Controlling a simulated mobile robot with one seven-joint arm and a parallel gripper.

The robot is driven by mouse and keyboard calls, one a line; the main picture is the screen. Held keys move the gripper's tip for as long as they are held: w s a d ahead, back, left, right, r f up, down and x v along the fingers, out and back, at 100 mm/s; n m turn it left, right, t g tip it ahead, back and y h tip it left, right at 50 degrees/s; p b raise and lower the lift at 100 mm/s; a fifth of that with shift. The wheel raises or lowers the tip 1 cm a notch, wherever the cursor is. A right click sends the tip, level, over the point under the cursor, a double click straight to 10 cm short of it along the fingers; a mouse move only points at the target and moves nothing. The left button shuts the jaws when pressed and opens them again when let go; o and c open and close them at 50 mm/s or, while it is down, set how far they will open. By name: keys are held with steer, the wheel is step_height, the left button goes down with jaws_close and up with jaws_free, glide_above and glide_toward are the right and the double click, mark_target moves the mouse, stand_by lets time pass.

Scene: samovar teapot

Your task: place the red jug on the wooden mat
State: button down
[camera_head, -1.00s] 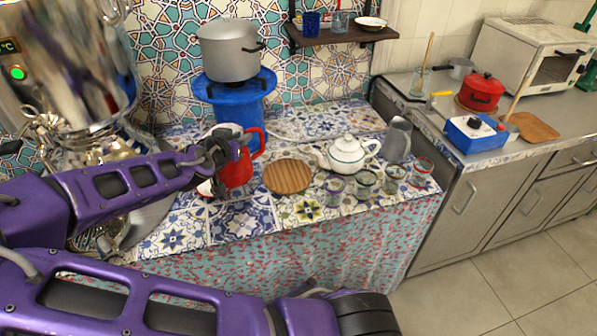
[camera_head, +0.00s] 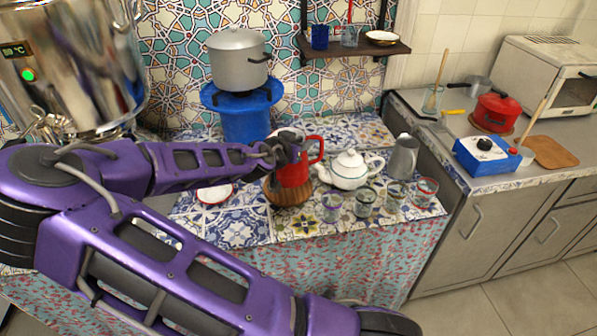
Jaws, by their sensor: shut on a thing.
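The red jug (camera_head: 293,174) is upright in the middle of the tiled counter, with its red handle on the right side. My gripper (camera_head: 284,150) is shut on the jug near its upper left; my dark fingers hide part of its rim. The round wooden mat (camera_head: 288,196) lies directly under the jug in the picture, and the jug covers much of it. Whether the jug's base touches the mat or hovers just above it, I cannot tell.
A white teapot (camera_head: 349,171) stands close to the right of the jug, with a grey pitcher (camera_head: 403,157) beyond it. Several small glasses (camera_head: 364,203) line the front right. A white saucer (camera_head: 214,194) lies left of the mat. A blue stove (camera_head: 244,117) bears a pot (camera_head: 238,62) behind.

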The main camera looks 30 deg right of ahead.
mark_target(302, 163)
steer(key=shift+f+b, duration=0.3)
steer(key=shift+f, duration=2.95)
steer(key=shift+f, duration=0.25)
steer(key=c, duration=0.7)
jaws_free()
steer(key=shift+c, duration=0.2)
steer(key=shift+r, duration=0.1)
steer(key=shift+a+r, duration=0.1)
steer(key=shift+r, duration=0.05)
steer(key=p+v, duration=0.1)
steer(key=v, duration=1)
steer(key=shift+s+a+r, duration=0.2)
steer(key=shift+s+a, duration=0.05)
steer(key=shift+s, duration=0.05)
